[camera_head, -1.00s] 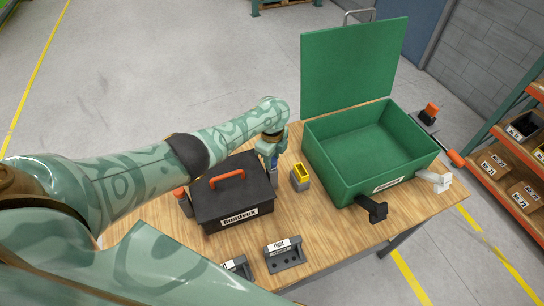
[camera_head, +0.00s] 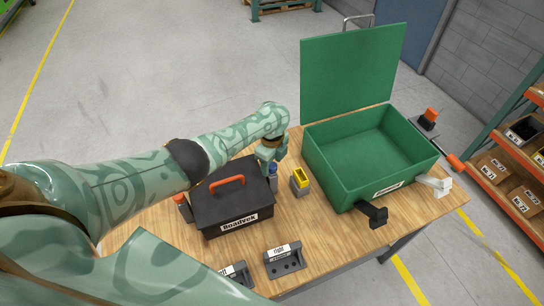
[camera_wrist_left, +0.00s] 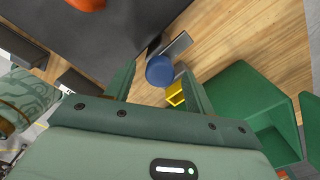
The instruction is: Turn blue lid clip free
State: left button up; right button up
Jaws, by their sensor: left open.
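The blue lid clip (camera_head: 272,170) is at the right side of the black lidded box (camera_head: 207,208), which has an orange handle (camera_head: 227,181). In the left wrist view the clip is a round blue knob (camera_wrist_left: 160,71) beside a grey plate at the box's edge. My left gripper (camera_head: 270,156) is open over the clip. In the wrist view its two fingers (camera_wrist_left: 158,68) stand either side of the knob, with a gap showing. Whether they touch it I cannot tell. An orange clip (camera_head: 180,197) is on the box's left side. My right gripper is not in view.
A yellow-topped grey block (camera_head: 300,181) stands close right of the clip. A large open green box (camera_head: 345,187) fills the table's right, with black (camera_head: 376,215) and white (camera_head: 434,185) parts sticking out. Grey holders (camera_head: 284,259) stand at the front edge. Bare wood lies between.

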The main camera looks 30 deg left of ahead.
aim_at(272, 165)
pick_arm(q)
notch_tip(272, 165, up, 16)
jog(key=p, duration=0.6)
